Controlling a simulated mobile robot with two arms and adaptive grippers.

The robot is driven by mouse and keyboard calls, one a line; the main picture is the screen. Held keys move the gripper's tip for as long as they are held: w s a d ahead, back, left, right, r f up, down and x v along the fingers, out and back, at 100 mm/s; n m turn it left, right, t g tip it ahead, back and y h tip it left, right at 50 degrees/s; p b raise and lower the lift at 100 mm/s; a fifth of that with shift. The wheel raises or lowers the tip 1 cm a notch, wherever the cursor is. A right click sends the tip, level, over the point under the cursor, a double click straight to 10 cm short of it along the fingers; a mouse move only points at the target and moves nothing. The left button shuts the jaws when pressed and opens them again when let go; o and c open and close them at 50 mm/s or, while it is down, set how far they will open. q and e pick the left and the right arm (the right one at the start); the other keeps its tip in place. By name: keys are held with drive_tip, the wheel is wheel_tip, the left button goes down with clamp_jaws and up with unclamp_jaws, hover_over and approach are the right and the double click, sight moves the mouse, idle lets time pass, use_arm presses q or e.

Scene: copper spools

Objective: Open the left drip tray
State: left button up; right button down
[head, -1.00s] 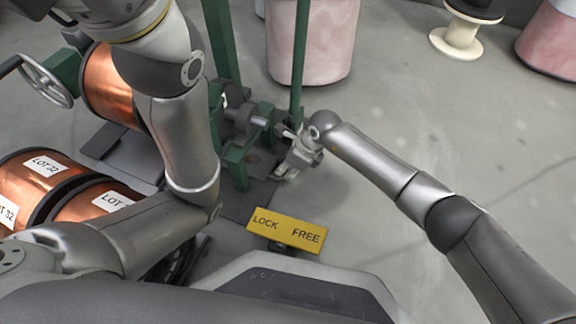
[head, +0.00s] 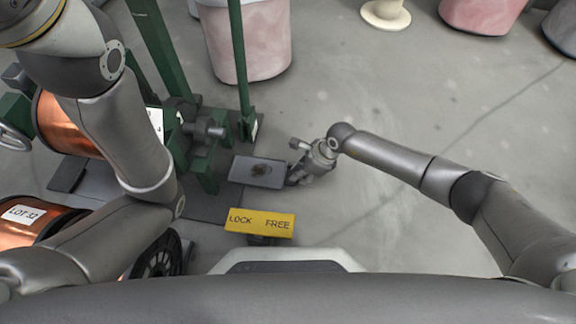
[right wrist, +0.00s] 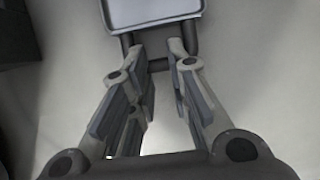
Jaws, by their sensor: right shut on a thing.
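The drip tray (head: 241,177) is a shallow grey rectangular pan with a brown stain in it. In the head view it sticks out to the right from the foot of the green stand, low over the floor. My right gripper (head: 294,174) is at its right end. In the right wrist view the tray (right wrist: 152,12) is at the top, with a dark handle below it. There the fingers (right wrist: 154,62) of my right gripper are around that handle, shut on it. My left arm rises out of the picture at upper left, and its gripper is not seen.
A yellow LOCK/FREE plate (head: 260,223) stands just in front of the tray. The green stand (head: 206,165) and copper spools (head: 66,125) are on the left. A pink drum (head: 250,45) stands behind. The floor to the right is open.

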drive_tip(key=shift+w+d+f, duration=0.1)
drive_tip(key=shift+d+f, duration=0.1)
drive_tip(key=shift+d, duration=0.2)
drive_tip(key=shift+w+d+f, duration=0.1)
drive_tip(key=shift+d+f, duration=0.05)
drive_tip(key=shift+d, duration=0.25)
drive_tip(key=c, duration=0.7)
unclamp_jaws()
drive_tip(key=shift+f, duration=0.1)
drive_tip(key=shift+o, duration=0.6)
drive_tip(key=shift+s, duration=0.15)
drive_tip(key=shift+s+a, duration=0.15)
drive_tip(key=shift+a, duration=0.2)
drive_tip(key=shift+r, duration=0.2)
drive_tip(key=shift+d+r, duration=0.2)
drive_tip(key=shift+r, duration=0.05)
drive_tip(key=v, duration=1.1)
drive_tip(key=shift+r, duration=0.15)
drive_tip(key=shift+a, duration=0.15)
